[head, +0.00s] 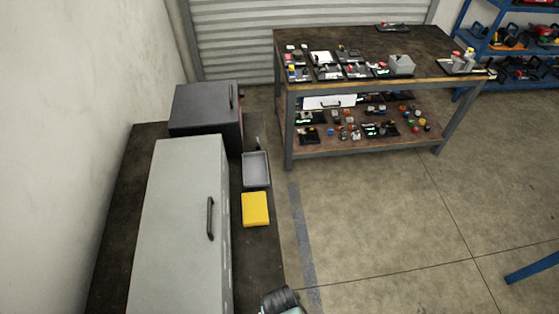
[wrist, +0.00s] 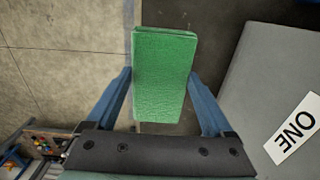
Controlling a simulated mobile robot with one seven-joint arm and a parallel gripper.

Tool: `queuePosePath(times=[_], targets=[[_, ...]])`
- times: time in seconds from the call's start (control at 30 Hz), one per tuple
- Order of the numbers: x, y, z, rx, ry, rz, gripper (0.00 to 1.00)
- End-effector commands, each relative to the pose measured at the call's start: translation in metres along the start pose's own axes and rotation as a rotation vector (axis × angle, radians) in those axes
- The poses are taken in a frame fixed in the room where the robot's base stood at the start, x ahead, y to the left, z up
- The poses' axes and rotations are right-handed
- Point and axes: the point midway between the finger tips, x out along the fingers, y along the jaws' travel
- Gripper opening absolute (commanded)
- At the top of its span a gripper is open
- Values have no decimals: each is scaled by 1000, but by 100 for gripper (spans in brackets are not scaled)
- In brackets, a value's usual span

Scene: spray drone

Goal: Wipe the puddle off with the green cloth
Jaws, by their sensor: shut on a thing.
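The green cloth (wrist: 164,85) is a thick, flat green block in the wrist view. My gripper (wrist: 160,78) is shut on it, with a blue finger on each side. Below the cloth in the picture are a dark strip of bench top and the pale floor. At the bottom edge of the head view, a dark part of my arm (head: 282,300) shows with a bit of pale green, but the cloth cannot be made out there. I cannot see a puddle in either view.
A dark bench (head: 262,262) carries a long grey case (head: 178,190) with a handle, a dark box (head: 205,118), a grey tray (head: 256,170) and a yellow block (head: 255,209). A workbench (head: 440,75) with small parts stands behind. A "ONE" label (wrist: 293,128) marks a grey surface.

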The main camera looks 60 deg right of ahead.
Motion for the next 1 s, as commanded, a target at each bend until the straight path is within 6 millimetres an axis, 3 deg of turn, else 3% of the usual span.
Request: queuePosePath(times=[0.27,0.6,1.0], targets=[[-2,0,0,0,0,0,42],[-30,0,0,-1,0,0,42],[-29,0,0,-1,0,0,42]])
